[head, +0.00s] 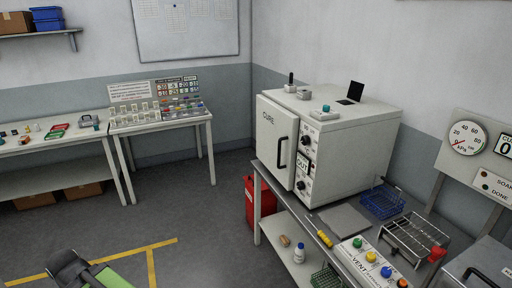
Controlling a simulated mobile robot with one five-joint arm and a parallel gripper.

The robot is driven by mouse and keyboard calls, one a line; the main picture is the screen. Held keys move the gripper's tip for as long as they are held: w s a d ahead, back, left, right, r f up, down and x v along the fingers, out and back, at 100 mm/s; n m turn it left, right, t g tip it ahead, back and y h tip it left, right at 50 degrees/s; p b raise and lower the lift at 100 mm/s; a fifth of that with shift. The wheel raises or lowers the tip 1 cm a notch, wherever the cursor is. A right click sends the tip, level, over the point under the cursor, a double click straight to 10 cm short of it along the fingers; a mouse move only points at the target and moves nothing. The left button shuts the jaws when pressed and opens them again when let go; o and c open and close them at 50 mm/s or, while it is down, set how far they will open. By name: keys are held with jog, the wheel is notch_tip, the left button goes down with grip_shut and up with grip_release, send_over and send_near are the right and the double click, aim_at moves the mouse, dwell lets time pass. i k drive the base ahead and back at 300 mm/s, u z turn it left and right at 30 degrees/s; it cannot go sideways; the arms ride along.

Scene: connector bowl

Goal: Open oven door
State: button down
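The oven (345,140) is a large white box marked CURE, standing on a grey bench at centre right. Its white door (270,143) is on the front left side and looks shut. A black vertical bar handle (282,153) is on the door's right part. A control panel (305,165) with dark knobs and an OUT label is right of the door.
A red bin (257,200) is on the floor below the oven's door side. A blue basket (382,200), a wire rack (415,238) and a button box (372,262) are on the bench right of the oven. Open floor (200,225) lies left of the bench.

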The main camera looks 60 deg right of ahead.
aim_at(277, 127)
jog(key=z, duration=0.4)
jog(key=i, duration=1.5)
jog(key=z, duration=0.85)
